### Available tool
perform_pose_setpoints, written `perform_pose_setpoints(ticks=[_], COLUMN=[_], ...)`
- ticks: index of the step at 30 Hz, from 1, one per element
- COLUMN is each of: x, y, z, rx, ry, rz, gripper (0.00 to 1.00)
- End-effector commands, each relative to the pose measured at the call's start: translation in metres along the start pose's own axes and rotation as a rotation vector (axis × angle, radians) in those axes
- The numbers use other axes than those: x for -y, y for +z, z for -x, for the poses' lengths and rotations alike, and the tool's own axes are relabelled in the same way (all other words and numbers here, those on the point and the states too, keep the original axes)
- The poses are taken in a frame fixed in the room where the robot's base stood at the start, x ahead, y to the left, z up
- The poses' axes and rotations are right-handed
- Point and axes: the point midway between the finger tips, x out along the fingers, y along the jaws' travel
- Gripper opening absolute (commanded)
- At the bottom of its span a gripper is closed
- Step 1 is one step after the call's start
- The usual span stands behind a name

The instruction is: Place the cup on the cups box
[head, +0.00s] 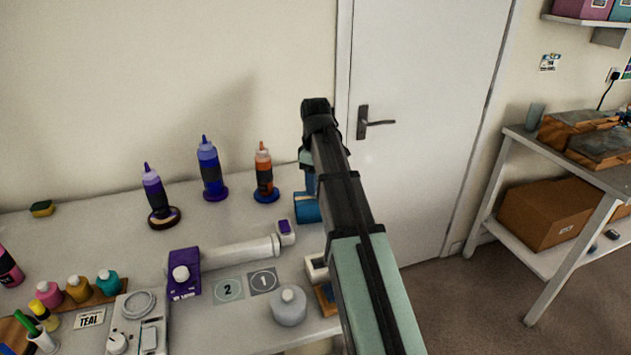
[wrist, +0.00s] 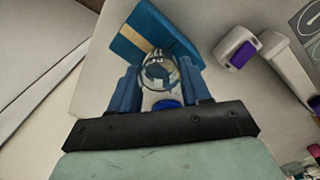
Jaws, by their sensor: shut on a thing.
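In the wrist view my gripper (wrist: 162,82) has its two blue fingers shut on a clear, see-through cup (wrist: 158,71). A patch of deep blue shows at the cup's near end. A blue box with a tan stripe (wrist: 181,38), which looks like the cups box, lies just beyond the cup and partly behind it. I cannot tell whether the cup touches the box or is above it. In the head view my arm hides the cup; a blue finger of my gripper (head: 310,184) shows above a blue thing (head: 306,208), probably the box, near the table's right edge.
A purple and white dispenser (head: 185,273) with a long white arm lies left of the gripper. Bottles in purple, blue and orange (head: 264,175) stand at the back. A grey-white jar (head: 289,306) and the number mats (head: 229,290) are in front. The table's right edge is close.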

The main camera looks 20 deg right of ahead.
Motion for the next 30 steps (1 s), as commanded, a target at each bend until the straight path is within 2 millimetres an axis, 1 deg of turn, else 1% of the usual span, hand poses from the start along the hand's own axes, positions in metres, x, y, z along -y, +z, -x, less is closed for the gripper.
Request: perform_pose_setpoints(ticks=[11,12,19,20,27,30], x=[0.0,-0.0001,-0.0002,-0.0002,-0.0002,-0.0005], y=[0.0,-0.0001,-0.0002,-0.0002,-0.0002,-0.0004], z=[-0.0041,-0.0047,-0.0042,-0.0042,-0.0035,0.0009], rx=[0.0,0.0,0.0,0.0,0.0,0.0], ry=[0.0,0.0,0.0,0.0,0.0,0.001], rz=[0.0,0.0,0.0,0.0,0.0,0.0], gripper=[0.19,0.48,0.7,0.73,0.73,0.73])
